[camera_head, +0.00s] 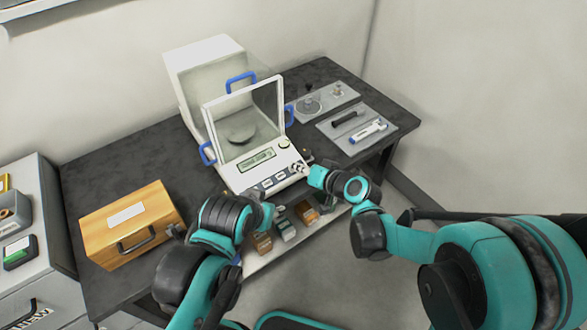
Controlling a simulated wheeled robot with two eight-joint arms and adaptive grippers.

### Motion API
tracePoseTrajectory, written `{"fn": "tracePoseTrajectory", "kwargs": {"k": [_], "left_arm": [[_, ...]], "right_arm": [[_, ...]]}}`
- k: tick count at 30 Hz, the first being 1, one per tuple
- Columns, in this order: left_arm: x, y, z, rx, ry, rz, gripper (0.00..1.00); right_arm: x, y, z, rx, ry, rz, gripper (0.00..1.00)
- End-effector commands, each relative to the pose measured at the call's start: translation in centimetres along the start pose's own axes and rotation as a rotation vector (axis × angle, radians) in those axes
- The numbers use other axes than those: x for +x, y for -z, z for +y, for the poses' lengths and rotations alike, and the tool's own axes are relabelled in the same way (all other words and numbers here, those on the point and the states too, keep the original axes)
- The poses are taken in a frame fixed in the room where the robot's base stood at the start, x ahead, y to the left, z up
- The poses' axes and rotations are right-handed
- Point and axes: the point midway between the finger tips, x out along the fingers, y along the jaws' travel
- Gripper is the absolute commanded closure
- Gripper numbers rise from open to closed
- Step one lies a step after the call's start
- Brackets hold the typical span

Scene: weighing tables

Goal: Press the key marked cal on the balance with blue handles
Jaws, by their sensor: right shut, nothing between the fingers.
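The balance with blue handles (240,165) stands on the dark table, with a glass draft shield and a round pan inside. Its front panel has a lit display (257,160) and a row of keys (267,183) along the lower edge. The key markings are too small to read. My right gripper (301,167) is shut and empty, with its tips at the right end of the key row and hiding part of it. I cannot tell whether they touch a key. My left gripper (272,212) is in front of the balance, below the panel, and its jaws are unclear.
A wooden box (130,222) with a handle stands left of the balance. Grey trays (356,128) with tools and small glassware lie to the right. Several small blocks (285,228) sit on a lower shelf in front. A grey cabinet (45,255) is at the far left.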

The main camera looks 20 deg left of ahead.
Motion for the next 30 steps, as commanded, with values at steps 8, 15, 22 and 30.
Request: {"fn": "tracePoseTrajectory", "kwargs": {"k": [8, 15, 22, 30], "left_arm": [[-0.1, 0.0, 0.0, 0.000, 0.000, 0.000, 0.60], [-0.7, 0.5, 0.0, 0.000, 0.000, 0.000, 0.60], [-0.9, 0.7, 0.0, 0.000, 0.000, 0.000, 0.60], [-1.1, 0.8, 0.0, 0.000, 0.000, 0.000, 0.60]], "right_arm": [[0.0, 0.0, -0.1, 0.000, 0.000, -0.001, 1.00], [-0.8, 0.6, -0.6, 0.000, 0.000, -0.001, 1.00], [-1.1, 0.8, -0.8, 0.000, 0.000, -0.001, 1.00], [-1.2, 0.9, -0.9, 0.000, 0.000, -0.001, 1.00]]}}
